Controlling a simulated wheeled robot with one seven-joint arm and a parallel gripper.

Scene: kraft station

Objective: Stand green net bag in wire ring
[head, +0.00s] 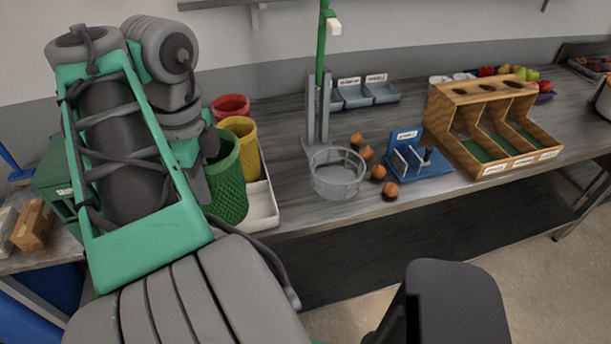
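The green net bag (228,185) stands upright, open end up, at the near left end of a white tray on the bench. My gripper (211,142) is at the bag's upper left rim. My arm hides much of it and part of the bag, so I cannot tell whether the fingers are open or closed on the rim. The wire ring (338,185) is a round grey hoop shape at the front of the bench, right of the bag, at the foot of a grey post. Nothing is visible inside it.
Yellow (243,140) and red (230,106) net bags stand behind the green one in the white tray (263,206). Several brown round items (378,172) lie right of the ring. A blue stand (420,162) and wooden bin rack (480,120) are farther right.

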